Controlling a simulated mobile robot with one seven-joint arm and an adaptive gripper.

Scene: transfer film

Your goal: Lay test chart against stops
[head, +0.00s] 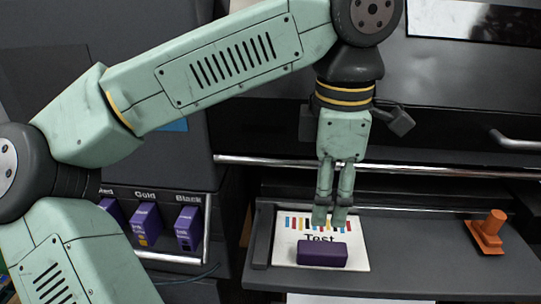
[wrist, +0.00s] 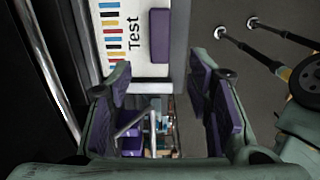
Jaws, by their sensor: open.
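The test chart (head: 357,252) is a white card with coloured bars and the word "Test"; it lies on a dark grey shelf (head: 420,262). A purple block (head: 322,256) lies on its front part. A raised dark bar (head: 262,238) runs just left of the chart, and I cannot tell whether they touch. My gripper (head: 330,222) points down over the chart, its fingertips behind the block and hiding part of the print. In the wrist view my gripper (wrist: 160,78) is open and empty, with the chart (wrist: 142,72) and purple block (wrist: 160,36) beyond the fingers.
An orange part (head: 488,232) stands at the shelf's right. A metal rail (head: 430,170) crosses behind the shelf. At left, several purple cartridges (head: 147,222) sit in a rack labelled Gold and Black. The shelf between chart and orange part is clear.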

